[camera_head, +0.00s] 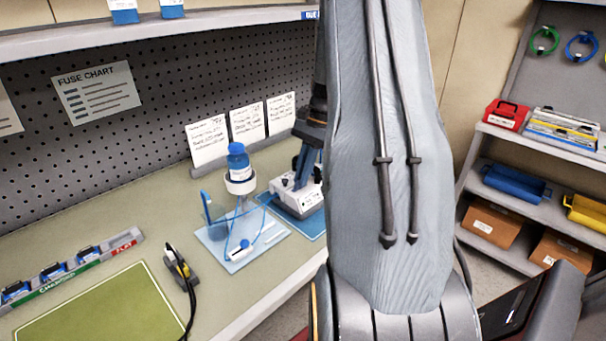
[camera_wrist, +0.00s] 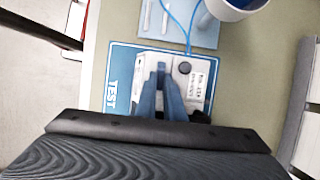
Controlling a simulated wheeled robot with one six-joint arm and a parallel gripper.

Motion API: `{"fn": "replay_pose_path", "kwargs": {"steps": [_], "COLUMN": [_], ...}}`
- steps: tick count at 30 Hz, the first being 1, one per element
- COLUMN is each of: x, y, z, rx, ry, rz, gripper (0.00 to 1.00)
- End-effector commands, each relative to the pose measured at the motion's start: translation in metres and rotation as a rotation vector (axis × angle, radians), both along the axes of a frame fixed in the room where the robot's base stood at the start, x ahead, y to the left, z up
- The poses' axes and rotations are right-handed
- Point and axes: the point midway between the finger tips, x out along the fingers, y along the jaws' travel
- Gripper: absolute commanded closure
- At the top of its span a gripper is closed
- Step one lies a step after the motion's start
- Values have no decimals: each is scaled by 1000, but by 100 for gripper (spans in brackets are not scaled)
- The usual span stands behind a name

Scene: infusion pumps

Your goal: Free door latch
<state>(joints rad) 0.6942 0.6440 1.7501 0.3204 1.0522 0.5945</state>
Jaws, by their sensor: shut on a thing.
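The white infusion pump (camera_head: 292,202) sits on a blue mat at the back of the bench, partly covered by my arm. In the wrist view the pump (camera_wrist: 198,75) shows a dark round knob and a printed label on its right part. My gripper (camera_wrist: 161,72) reaches over the pump, its two blue-grey fingers close together and shut on a small part there. That part, the door latch by its place, is hidden between the fingertips. In the head view my gripper (camera_head: 304,178) comes down on the pump from behind my arm.
The blue TEST mat (camera_wrist: 112,92) lies under the pump. Left of it, a bottle with a blue cap (camera_head: 238,160) stands in a holder on a light-blue tray (camera_head: 225,262) with blue tubing. A yellow-black tool (camera_head: 178,264) and a green mat (camera_head: 95,310) lie further left.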

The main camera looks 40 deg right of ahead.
Motion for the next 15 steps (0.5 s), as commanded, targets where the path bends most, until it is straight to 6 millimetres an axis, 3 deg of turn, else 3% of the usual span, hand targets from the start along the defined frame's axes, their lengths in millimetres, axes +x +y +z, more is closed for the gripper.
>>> {"fn": "replay_pose_path", "kwargs": {"steps": [10, 12, 14, 15], "x": [1, 1, 1, 1], "y": [0, 0, 0, 0], "z": [1, 1, 1, 1], "rx": [0, -1, 0, 0], "ry": [-1, -1, -1, -1], "rz": [3, 2, 2, 2], "gripper": [100, 83, 73, 73]}}
